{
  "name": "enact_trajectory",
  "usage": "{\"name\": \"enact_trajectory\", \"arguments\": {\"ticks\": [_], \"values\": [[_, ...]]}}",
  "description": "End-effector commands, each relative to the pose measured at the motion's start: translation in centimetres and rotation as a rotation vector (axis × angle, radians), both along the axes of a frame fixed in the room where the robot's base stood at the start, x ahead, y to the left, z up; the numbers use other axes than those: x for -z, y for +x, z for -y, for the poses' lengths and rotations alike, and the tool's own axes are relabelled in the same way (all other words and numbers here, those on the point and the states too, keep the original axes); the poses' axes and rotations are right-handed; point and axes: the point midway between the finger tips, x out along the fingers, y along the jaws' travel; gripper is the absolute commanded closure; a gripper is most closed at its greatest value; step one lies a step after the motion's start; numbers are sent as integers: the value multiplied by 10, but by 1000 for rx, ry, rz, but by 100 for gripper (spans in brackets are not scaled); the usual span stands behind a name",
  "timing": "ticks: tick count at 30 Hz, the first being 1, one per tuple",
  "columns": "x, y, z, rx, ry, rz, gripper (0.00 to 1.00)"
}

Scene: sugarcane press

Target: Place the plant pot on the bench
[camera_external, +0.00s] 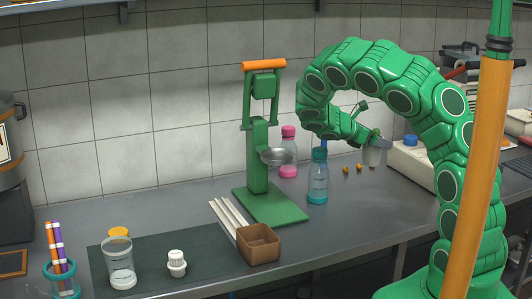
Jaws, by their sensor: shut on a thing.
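My gripper (371,141) is at the end of my green arm, over the right part of the bench. It is shut on a small pale grey tapered vessel (374,156), which appears to be the plant pot. The pot hangs roughly upright in front of the tiled wall; its exact height above the bench is hard to tell. The grey bench (340,208) runs along the wall. A brown square open container (258,244) stands at the front of the bench, apart from my gripper.
A green press (258,150) stands mid-bench. Blue-capped (318,180) and pink-capped (288,155) bottles and small yellow-orange pieces (346,170) are left of the pot. A white box (408,162) is behind my arm. A clear jar (119,262) stands front left. Bare bench lies right of the press base.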

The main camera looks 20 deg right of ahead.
Motion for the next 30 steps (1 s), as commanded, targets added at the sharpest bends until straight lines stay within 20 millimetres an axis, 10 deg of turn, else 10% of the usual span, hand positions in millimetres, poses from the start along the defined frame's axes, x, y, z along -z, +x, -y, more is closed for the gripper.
{"name": "enact_trajectory", "arguments": {"ticks": [30], "values": [[-7, -37, 57, 351, 0, 0, 61]]}}
